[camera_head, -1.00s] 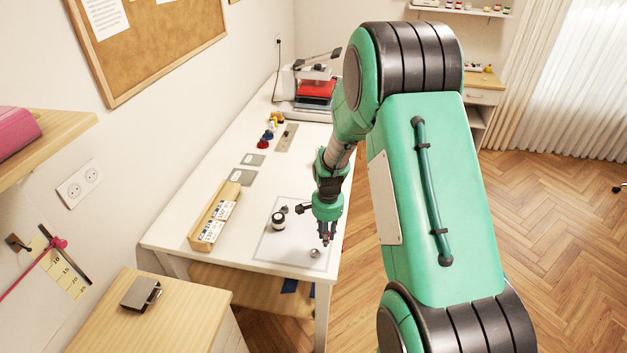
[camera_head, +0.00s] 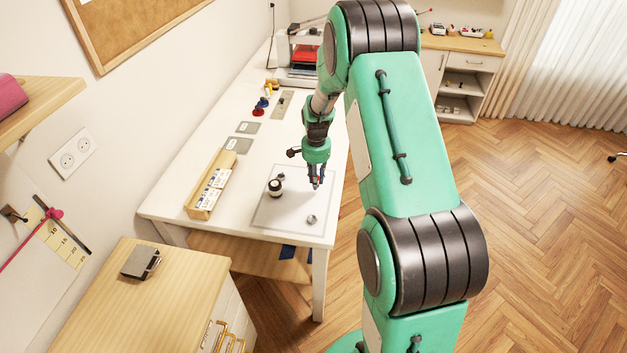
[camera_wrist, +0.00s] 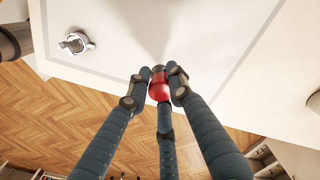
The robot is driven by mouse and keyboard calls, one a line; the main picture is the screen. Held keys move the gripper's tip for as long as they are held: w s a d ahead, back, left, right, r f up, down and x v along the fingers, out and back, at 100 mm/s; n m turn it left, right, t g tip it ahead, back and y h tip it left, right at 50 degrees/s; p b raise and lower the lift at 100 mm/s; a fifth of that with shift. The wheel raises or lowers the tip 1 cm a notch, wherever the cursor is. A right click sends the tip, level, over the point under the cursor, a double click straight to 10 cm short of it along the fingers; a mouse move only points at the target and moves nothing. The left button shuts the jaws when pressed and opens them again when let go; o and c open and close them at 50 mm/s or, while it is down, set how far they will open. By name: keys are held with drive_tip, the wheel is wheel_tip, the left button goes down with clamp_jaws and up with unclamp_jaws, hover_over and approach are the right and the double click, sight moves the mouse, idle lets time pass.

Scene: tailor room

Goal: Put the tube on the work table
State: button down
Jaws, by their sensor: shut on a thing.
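My gripper (camera_wrist: 158,88) is shut on a small red tube (camera_wrist: 159,91) with a dark end, held between its fingers in the wrist view. In the head view my gripper (camera_head: 316,184) is over the grey mat near the right edge of the white work table (camera_head: 268,145). The tube is too small to make out there. The wrist view shows the pale tabletop (camera_wrist: 115,52) beyond the fingertips. I cannot tell whether the tube touches it.
A small metal ring-like piece (camera_head: 311,219) lies on the mat's near right part. A dark-and-white round jar (camera_head: 275,187) stands on the mat. A wooden box (camera_head: 205,203) is to the left. A wooden cabinet (camera_head: 185,277) stands in front.

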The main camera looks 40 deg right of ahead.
drive_tip(key=shift+w+d+f, duration=0.1)
drive_tip(key=shift+w+d, duration=0.2)
drive_tip(key=shift+w, duration=0.35)
drive_tip(key=shift+w+d+f, duration=0.1)
drive_tip(key=shift+w+d, duration=0.15)
drive_tip(key=shift+w, duration=0.45)
drive_tip(key=shift+w+d, duration=0.3)
drive_tip(key=shift+w, duration=0.35)
drive_tip(key=shift+f+b, duration=0.35)
drive_tip(key=shift+f, duration=1.4)
drive_tip(key=shift+f, duration=0.15)
drive_tip(key=c, duration=1.6)
unclamp_jaws()
drive_tip(key=shift+o, duration=0.2)
wheel_tip(320, 180, up, 12)
drive_tip(key=p, duration=0.1)
